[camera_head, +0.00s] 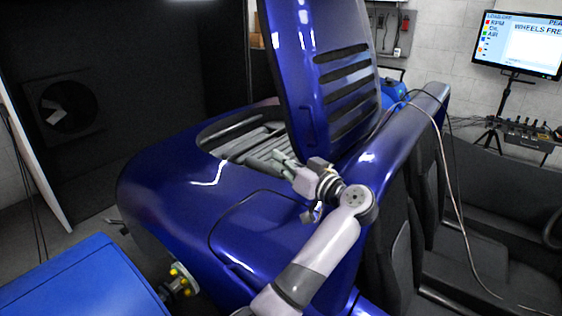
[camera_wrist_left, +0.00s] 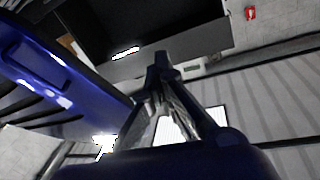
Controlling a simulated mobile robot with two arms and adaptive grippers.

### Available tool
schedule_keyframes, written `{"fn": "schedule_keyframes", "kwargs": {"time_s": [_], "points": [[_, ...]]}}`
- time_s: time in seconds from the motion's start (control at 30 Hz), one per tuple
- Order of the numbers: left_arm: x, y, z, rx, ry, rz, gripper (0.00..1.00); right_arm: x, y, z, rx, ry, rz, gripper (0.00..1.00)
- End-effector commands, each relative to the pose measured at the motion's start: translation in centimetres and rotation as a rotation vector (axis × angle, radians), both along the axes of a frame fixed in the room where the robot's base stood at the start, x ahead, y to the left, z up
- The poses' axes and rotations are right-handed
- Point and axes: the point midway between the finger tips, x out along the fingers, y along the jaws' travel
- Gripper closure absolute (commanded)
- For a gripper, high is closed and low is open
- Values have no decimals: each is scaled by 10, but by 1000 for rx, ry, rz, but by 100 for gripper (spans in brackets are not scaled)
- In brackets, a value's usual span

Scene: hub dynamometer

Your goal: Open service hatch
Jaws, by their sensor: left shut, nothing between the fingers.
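The service hatch (camera_head: 335,85) is a glossy blue panel with several dark slots. It stands raised steeply above the rear of the blue car (camera_head: 170,185). The engine opening (camera_head: 245,140) beneath it is exposed, with grey parts inside. My left gripper (camera_head: 280,162) is at the opening's near edge, just below the hatch's lower end; whether it touches the hatch is unclear. In the left wrist view its fingertips (camera_wrist_left: 161,62) meet, shut and empty, and the slotted hatch (camera_wrist_left: 50,75) is at the left, apart from them. My right gripper is not in view.
A blue box-like unit (camera_head: 75,280) with a yellow-studded hub is at the lower left. A thin cable lies over the car's rear body. Dark seats (camera_head: 400,230) are to the right. A monitor (camera_head: 517,45) reading "WHEELS FRE…" stands at the back right.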

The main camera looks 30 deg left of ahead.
Motion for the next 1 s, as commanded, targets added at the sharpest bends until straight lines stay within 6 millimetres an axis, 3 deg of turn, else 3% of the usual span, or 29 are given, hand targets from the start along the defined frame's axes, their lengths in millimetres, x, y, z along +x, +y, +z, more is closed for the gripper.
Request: {"fn": "schedule_keyframes", "kwargs": {"time_s": [0.5, 0.8, 1.0], "points": [[0, 0, 0, 0, 0, 0, 69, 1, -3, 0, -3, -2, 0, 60], [0, -2, 0, 0, 0, -1, 69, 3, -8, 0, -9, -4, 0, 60], [-7, -29, -1, -4, 0, -4, 69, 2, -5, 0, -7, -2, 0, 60]]}}
